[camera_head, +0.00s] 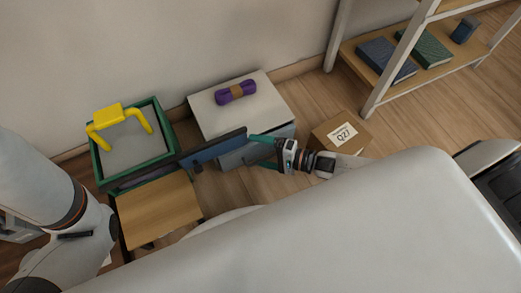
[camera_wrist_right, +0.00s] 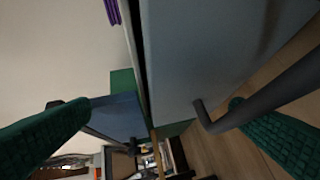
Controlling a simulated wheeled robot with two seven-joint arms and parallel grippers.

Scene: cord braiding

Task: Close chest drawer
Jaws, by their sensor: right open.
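The chest (camera_head: 268,102) is a pale grey box against the wall, with a purple cord bundle (camera_head: 236,92) on top. A blue panel with a dark upper edge (camera_head: 213,150) stands out at its front left; I cannot tell whether it is the drawer's front. My right gripper (camera_head: 262,147) is open, with green fingers, in front of the chest. In the right wrist view a grey-blue chest face (camera_wrist_right: 205,60) lies close, with a dark bar handle (camera_wrist_right: 260,105) beside the right finger. The drawer's opening is hidden. My left gripper is out of view.
A green crate (camera_head: 164,118) with a yellow handled object (camera_head: 108,114) stands left of the chest. A wooden-topped stand (camera_head: 158,212) is in front of it. A cardboard box (camera_head: 322,146) sits to the right, near a shelf (camera_head: 350,54) with books. Floor is open between them.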

